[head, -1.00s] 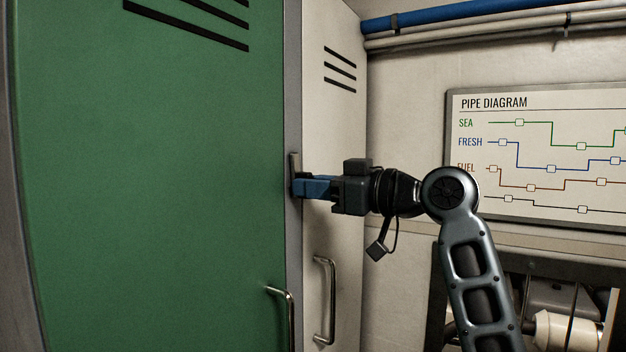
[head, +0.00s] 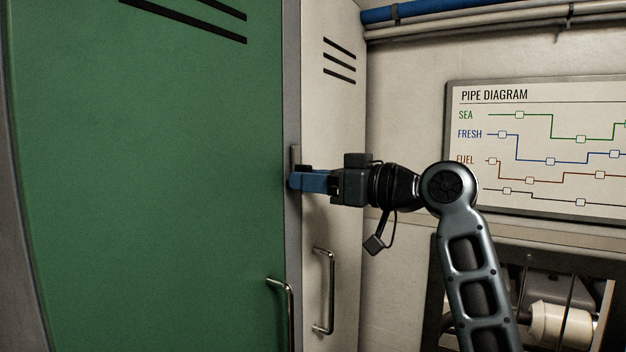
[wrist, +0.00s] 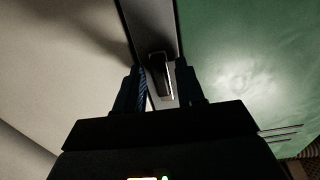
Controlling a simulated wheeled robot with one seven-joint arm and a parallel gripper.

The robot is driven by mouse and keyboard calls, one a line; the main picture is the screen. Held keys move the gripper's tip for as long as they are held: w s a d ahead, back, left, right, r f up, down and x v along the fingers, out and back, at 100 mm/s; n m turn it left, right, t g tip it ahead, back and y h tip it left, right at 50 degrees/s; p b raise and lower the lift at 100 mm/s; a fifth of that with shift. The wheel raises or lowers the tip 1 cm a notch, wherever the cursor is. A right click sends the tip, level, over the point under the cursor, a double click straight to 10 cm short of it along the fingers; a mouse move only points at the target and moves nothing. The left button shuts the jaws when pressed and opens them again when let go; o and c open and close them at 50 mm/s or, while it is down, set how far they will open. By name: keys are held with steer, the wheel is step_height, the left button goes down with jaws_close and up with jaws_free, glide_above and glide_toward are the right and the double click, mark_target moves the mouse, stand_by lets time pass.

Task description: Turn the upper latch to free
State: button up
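The upper latch (head: 295,156) is a small upright metal bar on the grey frame strip between the green door (head: 160,190) and the pale locker side. In the head view my gripper (head: 296,181) reaches it from the right, and its blue fingers hide the latch's lower part. In the wrist view the latch (wrist: 160,72) stands between the two fingers of my gripper (wrist: 160,68), with a finger close on each side. The fingers are apart, with what look like narrow gaps beside the latch. Contact is hard to tell in the dark.
A door handle (head: 281,308) on the green door and a second handle (head: 326,290) on the pale side stand below my gripper. A pipe diagram board (head: 545,150) hangs on the right wall. Pipes (head: 450,15) run along the top.

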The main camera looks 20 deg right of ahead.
steer(key=shift+o, duration=0.2)
steer(key=b+v, duration=0.2)
steer(key=v, duration=0.5)
steer(key=shift+s+d, duration=0.25)
steer(key=shift+s, duration=0.05)
